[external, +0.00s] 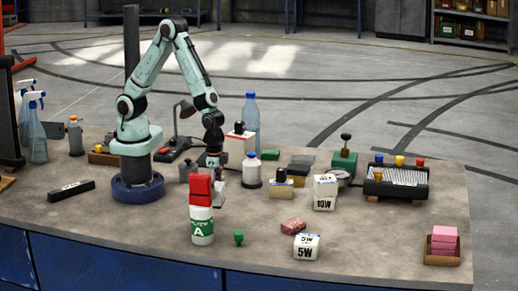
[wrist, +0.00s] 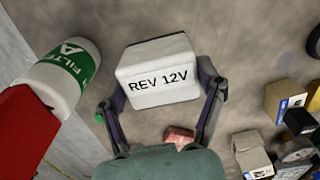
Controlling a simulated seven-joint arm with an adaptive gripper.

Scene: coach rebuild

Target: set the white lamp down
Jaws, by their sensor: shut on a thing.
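The white lamp (wrist: 158,72) is a pale block lettered REV 12V. In the wrist view it sits between the two fingers of my gripper (wrist: 160,95), which is shut on its sides. In the external view my gripper (external: 215,168) points down over the middle of the bench, behind a white and green bottle marked A (external: 202,226) with a red block-shaped top (external: 200,188). Only a pale part of the lamp (external: 220,178) shows there beside the red top. I cannot tell whether its underside touches the bench.
The bottle also stands close left in the wrist view (wrist: 68,75). A small green piece (external: 238,238), a reddish block (external: 293,225) and a 5W box (external: 306,246) lie in front. A white bottle (external: 252,170) and 10W box (external: 325,192) stand right. Bare bench (external: 370,235) lies front right.

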